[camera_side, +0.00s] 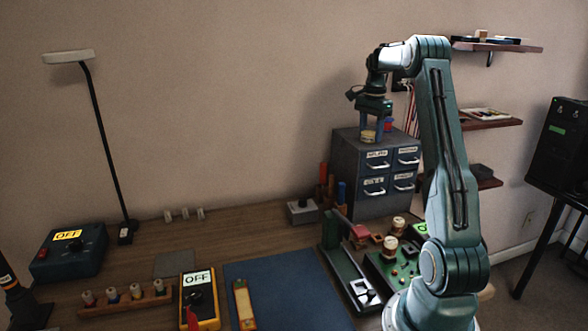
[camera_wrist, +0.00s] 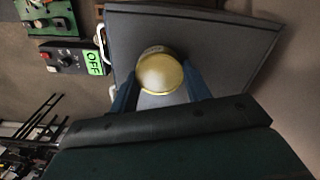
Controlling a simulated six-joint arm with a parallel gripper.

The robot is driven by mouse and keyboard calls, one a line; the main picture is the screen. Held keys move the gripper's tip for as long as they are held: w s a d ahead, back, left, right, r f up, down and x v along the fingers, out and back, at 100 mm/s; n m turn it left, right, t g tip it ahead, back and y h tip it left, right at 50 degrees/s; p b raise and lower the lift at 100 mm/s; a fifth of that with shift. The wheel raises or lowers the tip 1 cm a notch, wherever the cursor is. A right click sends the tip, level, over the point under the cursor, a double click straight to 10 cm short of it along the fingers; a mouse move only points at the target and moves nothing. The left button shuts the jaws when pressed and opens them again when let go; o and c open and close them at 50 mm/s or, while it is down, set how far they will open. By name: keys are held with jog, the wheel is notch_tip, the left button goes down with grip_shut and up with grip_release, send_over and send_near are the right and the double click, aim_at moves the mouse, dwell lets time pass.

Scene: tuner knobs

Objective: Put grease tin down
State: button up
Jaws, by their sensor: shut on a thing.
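The grease tin (camera_wrist: 159,74) is a round tin with a pale lid and a yellow rim in the wrist view. My gripper (camera_wrist: 160,88) is shut on it, with one blue finger on each side. In the side view my gripper (camera_side: 370,134) points down at the top of the grey drawer cabinet (camera_side: 347,172), and the tin (camera_side: 369,136) shows small and yellowish between the fingers. The tin is at the height of the cabinet top; I cannot tell whether it touches it.
A red object (camera_side: 388,126) is behind my gripper at the cabinet top. Wall shelves (camera_side: 490,124) are at the right. Below are a green board with knobs (camera_side: 385,268), a blue mat (camera_side: 275,290) and a lamp (camera_side: 100,140) at the left.

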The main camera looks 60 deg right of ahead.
aim_at(370, 133)
jog(key=o, duration=1)
jog(key=shift+f, duration=0.1)
jog(key=shift+c, duration=0.2)
notch_tip(370, 133, up, 12)
dwell(0.3)
jog(key=shift+r, duration=0.2)
dwell(0.4)
